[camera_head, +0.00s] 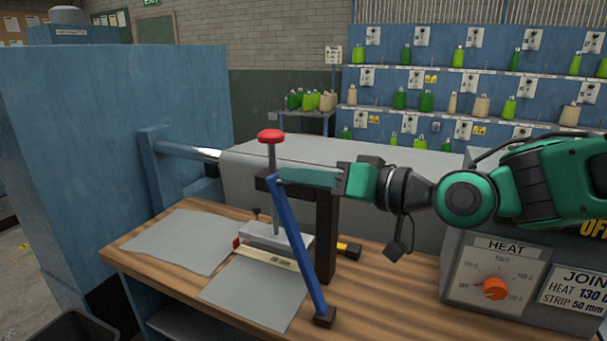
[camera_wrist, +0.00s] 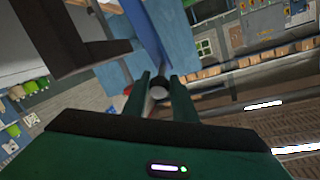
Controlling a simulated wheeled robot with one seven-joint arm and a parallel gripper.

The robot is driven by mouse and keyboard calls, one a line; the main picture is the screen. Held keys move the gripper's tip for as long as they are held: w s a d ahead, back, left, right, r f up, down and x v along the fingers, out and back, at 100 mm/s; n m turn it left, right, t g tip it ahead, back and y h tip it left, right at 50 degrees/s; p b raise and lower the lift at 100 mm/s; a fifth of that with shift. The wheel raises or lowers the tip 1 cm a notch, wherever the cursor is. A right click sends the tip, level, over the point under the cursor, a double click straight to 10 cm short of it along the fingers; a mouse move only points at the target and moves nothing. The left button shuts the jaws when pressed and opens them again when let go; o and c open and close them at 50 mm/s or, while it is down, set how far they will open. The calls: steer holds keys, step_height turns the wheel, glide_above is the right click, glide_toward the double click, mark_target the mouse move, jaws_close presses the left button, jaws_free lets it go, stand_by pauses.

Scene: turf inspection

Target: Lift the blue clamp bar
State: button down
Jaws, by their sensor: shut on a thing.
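The blue clamp bar (camera_head: 298,245) stands steeply tilted over the bench, its upper end at my gripper (camera_head: 279,179) and its black foot low at the bench's front edge. I cannot tell whether the foot touches the bench. My gripper reaches in from the right and is shut on the bar's upper end. In the wrist view my gripper's fingers (camera_wrist: 163,88) close around a dark round end, with the blue bar (camera_wrist: 150,35) beyond. A red-knobbed post (camera_head: 271,160) on a grey metal block stands just behind the bar. A black upright frame (camera_head: 327,235) stands right beside it.
Two grey sheets (camera_head: 180,240) lie on the wooden bench (camera_head: 390,285), with a pale ruler-like strip by the block. A heater box (camera_head: 500,275) with an orange knob stands at right. A blue cabinet (camera_head: 110,130) stands at left.

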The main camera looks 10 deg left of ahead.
steer(key=shift+w+d+f, duration=0.2)
steer(key=shift+d+f, duration=0.05)
steer(key=shift+f, duration=0.05)
steer(key=c, duration=1.5)
jaws_free()
steer(key=shift+d, duration=0.1)
steer(key=shift+r, duration=0.15)
steer(key=v, duration=1)
steer(key=shift+s+d, duration=0.15)
steer(key=shift+d, duration=0.2)
